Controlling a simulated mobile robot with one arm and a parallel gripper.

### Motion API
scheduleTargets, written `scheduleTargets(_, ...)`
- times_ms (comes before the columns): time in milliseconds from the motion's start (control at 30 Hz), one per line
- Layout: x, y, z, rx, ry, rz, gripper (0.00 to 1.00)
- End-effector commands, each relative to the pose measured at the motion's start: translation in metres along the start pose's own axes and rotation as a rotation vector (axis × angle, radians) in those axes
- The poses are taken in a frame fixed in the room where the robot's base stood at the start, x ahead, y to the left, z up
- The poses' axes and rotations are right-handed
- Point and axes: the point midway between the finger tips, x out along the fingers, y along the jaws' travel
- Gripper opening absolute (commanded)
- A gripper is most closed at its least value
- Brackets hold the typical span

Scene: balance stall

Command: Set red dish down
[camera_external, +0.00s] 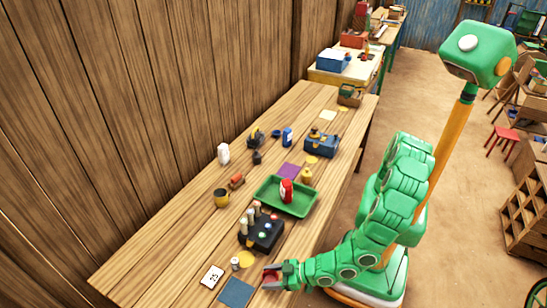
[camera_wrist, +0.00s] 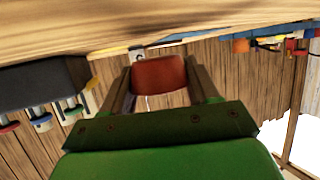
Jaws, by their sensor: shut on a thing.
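The red dish (camera_wrist: 158,74) is between the two fingers of my gripper (camera_wrist: 161,82) in the wrist view. In the external view my gripper (camera_external: 270,277) is shut on this red dish, low over the near end of the wooden table (camera_external: 140,262). It is just right of a dark blue square mat (camera_external: 236,292) and below a yellow disc (camera_external: 245,259). I cannot tell whether the dish touches the table top.
A black box with pegs and buttons (camera_external: 261,233) stands close beyond my gripper. A white card marked 25 (camera_external: 212,277) and a small pale weight (camera_external: 235,264) lie to the left. A green tray (camera_external: 285,207) holds a red can (camera_external: 286,190) farther back.

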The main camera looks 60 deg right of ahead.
Motion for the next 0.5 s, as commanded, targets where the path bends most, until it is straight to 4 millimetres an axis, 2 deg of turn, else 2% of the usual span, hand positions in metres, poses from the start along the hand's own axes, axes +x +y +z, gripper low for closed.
scheduleTargets(200, 0.007, 0.000, 0.017, 0.000, 0.001, 0.000, 0.30)
scheduleTargets(500, 0.007, 0.000, 0.018, 0.000, 0.001, 0.000, 0.30)
